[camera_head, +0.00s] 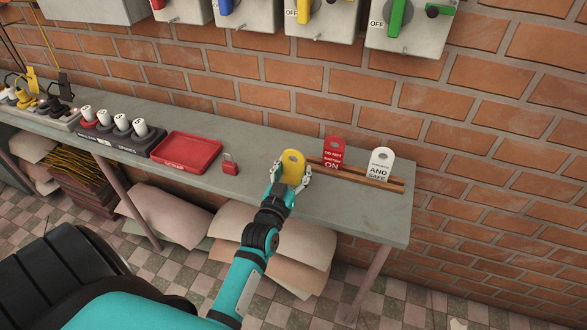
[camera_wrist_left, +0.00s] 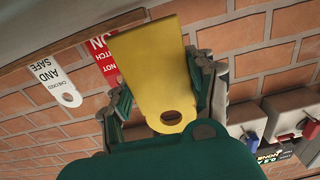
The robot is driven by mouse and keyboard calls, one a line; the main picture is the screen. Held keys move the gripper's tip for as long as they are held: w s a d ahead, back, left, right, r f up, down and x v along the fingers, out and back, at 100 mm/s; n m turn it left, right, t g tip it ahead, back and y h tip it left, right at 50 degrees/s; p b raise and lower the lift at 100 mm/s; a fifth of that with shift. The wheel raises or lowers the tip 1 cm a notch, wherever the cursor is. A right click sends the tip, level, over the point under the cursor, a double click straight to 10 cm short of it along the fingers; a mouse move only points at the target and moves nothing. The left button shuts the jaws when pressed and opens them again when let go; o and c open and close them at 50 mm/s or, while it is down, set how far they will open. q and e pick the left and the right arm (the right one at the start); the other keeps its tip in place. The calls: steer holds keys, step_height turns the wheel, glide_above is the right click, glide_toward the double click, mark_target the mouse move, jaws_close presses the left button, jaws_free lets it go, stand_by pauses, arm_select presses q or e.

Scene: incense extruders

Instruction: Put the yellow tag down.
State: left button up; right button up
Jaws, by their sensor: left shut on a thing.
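The yellow tag (camera_head: 293,163) stands roughly upright at the left end of a wooden rack (camera_head: 340,172) on the bench. My left gripper (camera_head: 291,178) is shut on it, one finger at each side edge. In the left wrist view the yellow tag (camera_wrist_left: 150,62) fills the middle, its hole pointing down in the picture, between the fingers of my left gripper (camera_wrist_left: 163,88). I cannot tell whether its lower edge rests in the rack or hangs just clear. My right gripper is not in view.
A red tag (camera_head: 334,152) and a white tag (camera_head: 380,163) stand in the rack to the right. A red padlock (camera_head: 230,164) and a red tray (camera_head: 187,167) lie to the left. Switch boxes (camera_head: 320,18) hang on the brick wall. The bench's right end (camera_head: 397,222) is bare.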

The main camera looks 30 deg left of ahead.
arm_select(q)
steer(key=o, duration=1.2)
steer(key=shift+c, duration=0.2)
